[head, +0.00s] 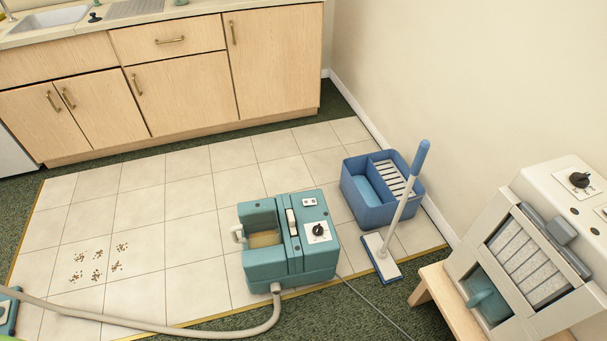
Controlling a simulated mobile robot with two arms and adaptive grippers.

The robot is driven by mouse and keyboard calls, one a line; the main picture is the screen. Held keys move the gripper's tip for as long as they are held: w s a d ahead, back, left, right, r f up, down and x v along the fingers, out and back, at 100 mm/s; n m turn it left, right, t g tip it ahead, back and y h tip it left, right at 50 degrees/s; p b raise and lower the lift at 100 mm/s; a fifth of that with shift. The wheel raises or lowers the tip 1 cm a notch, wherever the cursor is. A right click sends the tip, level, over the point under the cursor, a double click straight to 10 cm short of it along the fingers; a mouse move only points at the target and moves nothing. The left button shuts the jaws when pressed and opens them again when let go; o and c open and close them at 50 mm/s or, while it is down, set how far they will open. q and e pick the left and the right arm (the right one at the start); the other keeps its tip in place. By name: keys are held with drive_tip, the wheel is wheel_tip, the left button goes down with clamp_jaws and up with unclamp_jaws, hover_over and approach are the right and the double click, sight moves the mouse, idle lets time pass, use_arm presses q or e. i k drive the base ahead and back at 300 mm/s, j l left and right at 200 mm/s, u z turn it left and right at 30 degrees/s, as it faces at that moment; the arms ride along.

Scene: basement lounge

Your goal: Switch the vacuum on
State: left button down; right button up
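The teal vacuum (288,240) stands on the tiled floor near the middle of the head view. A black knob (318,231) sits on a white plate on its top right, and a pale rocker-like part (292,222) is set in the middle of its top. I cannot tell the knob's setting. A grey hose (180,327) runs from the vacuum's front to the left, toward a teal piece (8,312) cut off at the left edge. Neither of my grippers is in view.
A blue bucket (364,208) and a mop (383,262) stand right of the vacuum. A white machine (520,205) on a wooden stool (432,290) is at the right. Brown crumbs (97,262) lie on the tiles at left. Wooden cabinets (190,95) line the back.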

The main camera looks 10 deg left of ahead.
sight(309, 202)
drive_tip(key=i+j+z, duration=0.1)
drive_tip(key=i+j, duration=0.2)
drive_tip(key=i+j+z, duration=0.15)
drive_tip(key=j, duration=0.35)
drive_tip(key=i+j+z, duration=0.1)
drive_tip(key=i+j, duration=0.25)
drive_tip(key=j, duration=0.1)
